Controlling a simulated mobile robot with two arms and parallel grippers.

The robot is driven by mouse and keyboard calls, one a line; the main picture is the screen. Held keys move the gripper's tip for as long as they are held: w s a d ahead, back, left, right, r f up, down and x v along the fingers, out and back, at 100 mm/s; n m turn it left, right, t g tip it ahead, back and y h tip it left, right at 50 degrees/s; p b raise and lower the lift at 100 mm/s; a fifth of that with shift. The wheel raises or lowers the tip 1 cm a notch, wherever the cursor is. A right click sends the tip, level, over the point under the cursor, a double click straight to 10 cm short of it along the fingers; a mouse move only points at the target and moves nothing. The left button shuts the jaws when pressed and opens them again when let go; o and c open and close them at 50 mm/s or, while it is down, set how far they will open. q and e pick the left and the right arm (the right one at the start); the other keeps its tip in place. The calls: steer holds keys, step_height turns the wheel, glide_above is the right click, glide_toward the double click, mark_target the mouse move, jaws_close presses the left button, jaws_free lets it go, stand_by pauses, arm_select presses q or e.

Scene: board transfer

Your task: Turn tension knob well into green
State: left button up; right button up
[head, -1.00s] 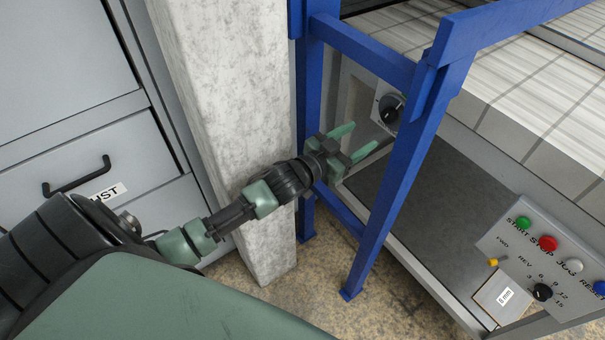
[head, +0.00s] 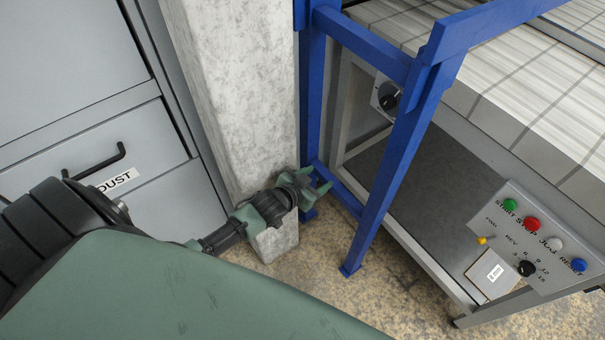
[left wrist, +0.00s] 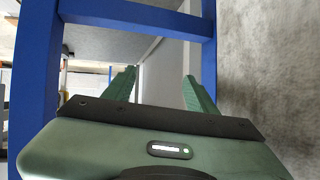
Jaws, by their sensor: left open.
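The tension knob (head: 388,97) is a black round knob on a pale plate on the machine's side, behind the blue frame. Its front is partly hidden by a blue post, and I cannot make out its pointer or any green zone. My left gripper (head: 322,180) is open and empty, below and to the left of the knob, beside the blue frame's lower rail. In the left wrist view the two green fingers (left wrist: 158,88) stand apart with nothing between them. The knob cannot be made out there. My right gripper is not in view.
A blue frame (head: 395,180) stands between me and the machine. A concrete pillar (head: 230,90) is close behind my left arm. A grey cabinet marked DUST (head: 70,215) is at left. A control panel (head: 540,240) with coloured buttons is at lower right.

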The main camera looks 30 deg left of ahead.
arm_select(q)
steer(key=shift+g+y, duration=0.3)
steer(key=shift+g, duration=0.3)
steer(key=shift+s+a+f+p, duration=0.15)
steer(key=shift+s+a+f, duration=0.05)
steer(key=shift+s+f, duration=0.45)
steer(key=shift+s+a+f+p, duration=0.15)
steer(key=shift+s+a+f, duration=0.05)
steer(key=shift+s+f, duration=0.45)
steer(key=shift+s+a+f+p, duration=0.2)
steer(key=shift+s+f, duration=0.3)
steer(key=shift+s, duration=0.2)
